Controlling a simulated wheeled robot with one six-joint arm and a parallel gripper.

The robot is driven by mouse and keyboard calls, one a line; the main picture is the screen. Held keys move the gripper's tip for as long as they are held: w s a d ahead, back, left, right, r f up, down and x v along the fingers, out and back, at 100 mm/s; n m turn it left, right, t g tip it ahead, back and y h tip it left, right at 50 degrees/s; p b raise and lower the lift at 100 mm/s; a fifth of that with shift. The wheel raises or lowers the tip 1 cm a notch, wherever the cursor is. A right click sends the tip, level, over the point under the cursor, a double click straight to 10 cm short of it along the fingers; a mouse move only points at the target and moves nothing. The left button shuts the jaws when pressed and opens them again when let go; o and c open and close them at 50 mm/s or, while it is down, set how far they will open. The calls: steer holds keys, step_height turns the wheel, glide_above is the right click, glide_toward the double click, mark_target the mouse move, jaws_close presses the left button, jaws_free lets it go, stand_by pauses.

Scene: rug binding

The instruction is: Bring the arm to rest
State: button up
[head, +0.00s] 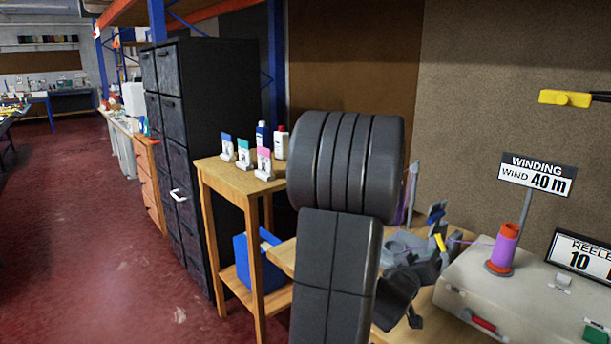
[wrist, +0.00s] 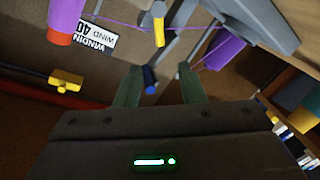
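My gripper (wrist: 160,70) shows in the wrist view with two greenish fingers standing apart. I see nothing clasped between them; a dark blue knob (wrist: 150,80) shows in the gap, apparently beyond them. In the head view my dark, bulky arm fills the middle, in front of the workbench (head: 440,326). I cannot make out the fingers there. Behind the arm is a grey winding device (head: 405,250) with blue and yellow knobs, partly hidden. A purple thread runs from it to a purple spool (head: 503,248) on an orange base.
A pale machine box (head: 480,290) carries the spool and a "WIND 40 m" sign (head: 537,176). A yellow-ended fixture (head: 565,98) juts from the right. A wooden stand (head: 232,178) with bottles and small cards is left of my arm, before dark cabinets (head: 215,110). The red floor (head: 100,230) at left is clear.

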mark_target(440, 241)
steer(key=x, duration=1.1)
steer(key=shift+w+d+f, duration=0.25)
steer(key=shift+s+m+b, duration=0.1)
steer(key=shift+m+b, duration=0.3)
steer(key=shift+b, duration=0.25)
steer(key=shift+s+d+r+m+b, duration=0.2)
steer(key=shift+s+r+m+b, duration=0.1)
steer(key=shift+m+b, duration=0.3)
steer(key=shift+s+r, duration=0.1)
